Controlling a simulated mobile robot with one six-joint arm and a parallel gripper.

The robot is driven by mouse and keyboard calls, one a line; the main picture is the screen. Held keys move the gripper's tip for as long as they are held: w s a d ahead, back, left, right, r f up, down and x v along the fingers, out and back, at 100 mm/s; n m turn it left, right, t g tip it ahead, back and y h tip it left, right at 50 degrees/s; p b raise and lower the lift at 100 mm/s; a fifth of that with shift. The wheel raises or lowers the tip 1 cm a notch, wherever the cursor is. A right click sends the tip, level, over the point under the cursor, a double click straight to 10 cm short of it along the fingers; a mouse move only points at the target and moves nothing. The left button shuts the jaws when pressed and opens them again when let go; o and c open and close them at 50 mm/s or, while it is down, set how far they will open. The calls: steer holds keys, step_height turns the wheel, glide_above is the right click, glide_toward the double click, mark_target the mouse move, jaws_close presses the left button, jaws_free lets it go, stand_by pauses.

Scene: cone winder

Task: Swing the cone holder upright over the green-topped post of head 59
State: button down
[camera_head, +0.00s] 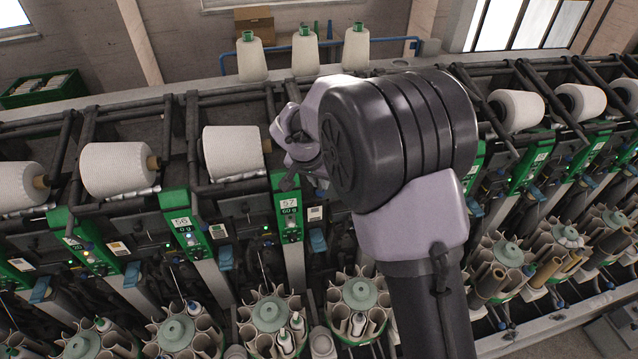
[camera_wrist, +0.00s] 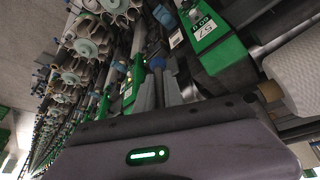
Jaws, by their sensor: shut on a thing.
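My gripper (camera_head: 290,180) is at the left of my wrist, close to the top of head 57's green-topped post (camera_head: 286,208). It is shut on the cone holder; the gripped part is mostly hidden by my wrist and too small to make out. In the wrist view, the post marked 57 (camera_wrist: 208,40) appears tilted at the upper right, with a white cone (camera_wrist: 298,75) beside it. I cannot read a 59 on any post. A post with no readable number (camera_head: 472,170) shows just right of my arm, and my arm covers the area between.
White yarn cones lie along the machine, one left of my gripper (camera_head: 232,152) and one at right (camera_head: 516,108). Three cones stand on the rear ledge (camera_head: 303,52). Round bobbin magazines (camera_head: 268,314) line the front. Dark frame bars run between the heads.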

steer(key=shift+d+f, duration=0.1)
steer(key=shift+f, duration=0.1)
steer(key=h+b, duration=0.1)
steer(key=b, duration=0.1)
steer(key=h+b, duration=0.1)
steer(key=b, duration=0.2)
steer(key=shift+d+f, duration=0.35)
steer(key=d+r+n+t+h+b, duration=0.3)
steer(key=r+t+h+b, duration=0.2)
steer(key=h+b, duration=0.6)
steer(key=shift+w+d+r+n+h, duration=0.25)
steer(key=shift+w+d+n+h, duration=0.15)
steer(key=shift+h, duration=0.4)
steer(key=shift+r+t, duration=0.1)
steer(key=shift+t, duration=0.2)
